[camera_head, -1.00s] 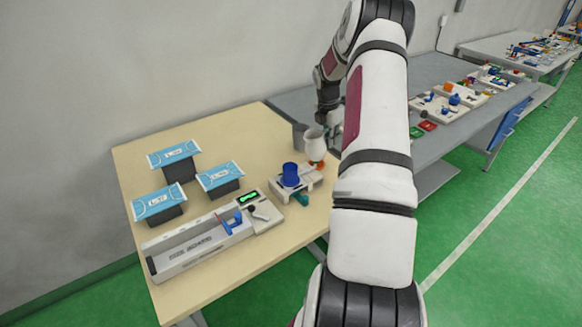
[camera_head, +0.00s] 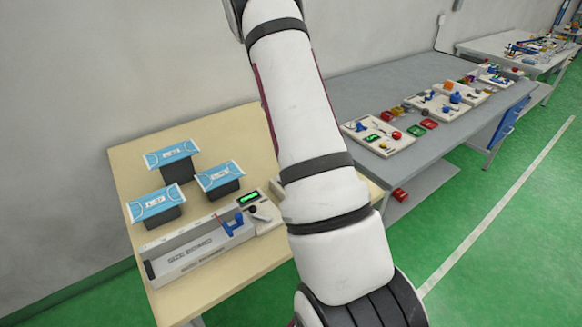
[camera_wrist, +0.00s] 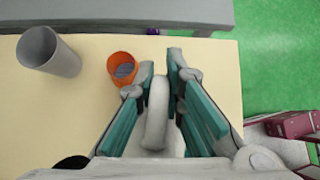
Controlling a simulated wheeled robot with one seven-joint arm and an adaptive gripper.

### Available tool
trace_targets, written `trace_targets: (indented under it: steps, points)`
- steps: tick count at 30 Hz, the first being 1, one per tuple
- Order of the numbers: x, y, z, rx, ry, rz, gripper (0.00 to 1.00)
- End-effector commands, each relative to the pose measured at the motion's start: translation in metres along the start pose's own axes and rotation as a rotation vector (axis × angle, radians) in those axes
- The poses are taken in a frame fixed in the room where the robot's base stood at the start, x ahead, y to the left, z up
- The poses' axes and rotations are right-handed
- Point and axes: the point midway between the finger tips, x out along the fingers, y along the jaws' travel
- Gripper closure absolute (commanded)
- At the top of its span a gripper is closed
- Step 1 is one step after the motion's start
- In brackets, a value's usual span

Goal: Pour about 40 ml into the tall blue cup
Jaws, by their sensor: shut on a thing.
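My gripper (camera_wrist: 174,62) shows in the wrist view, its teal-padded fingers shut around a curved white handle (camera_wrist: 157,112). The handle looks like part of the white jug, whose body I cannot make out clearly. An orange cup (camera_wrist: 122,67) with something grey inside stands just left of the fingertips, apart from them. A taller grey cup (camera_wrist: 48,52) is farther left. The tall blue cup is in neither view now; my arm covers its earlier place in the head view. My gripper is also hidden there.
The beige table (camera_head: 135,160) carries several blue-topped packs (camera_head: 172,154) and a long grey size board (camera_head: 190,256) at its left. A grey bench (camera_head: 375,85) with trays of parts adjoins it. A dark round thing (camera_wrist: 72,162) shows at the wrist view's lower edge.

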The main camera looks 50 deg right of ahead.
Motion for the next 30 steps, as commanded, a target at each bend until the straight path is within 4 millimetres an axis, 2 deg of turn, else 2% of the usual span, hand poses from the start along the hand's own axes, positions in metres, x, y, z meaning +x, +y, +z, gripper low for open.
trace_targets:
  steps: [10, 30]
  points:
    - [-0.009, 0.000, 0.004, -0.007, -0.096, -0.008, 1.00]
    - [-0.018, 0.001, 0.008, -0.011, -0.181, -0.013, 1.00]
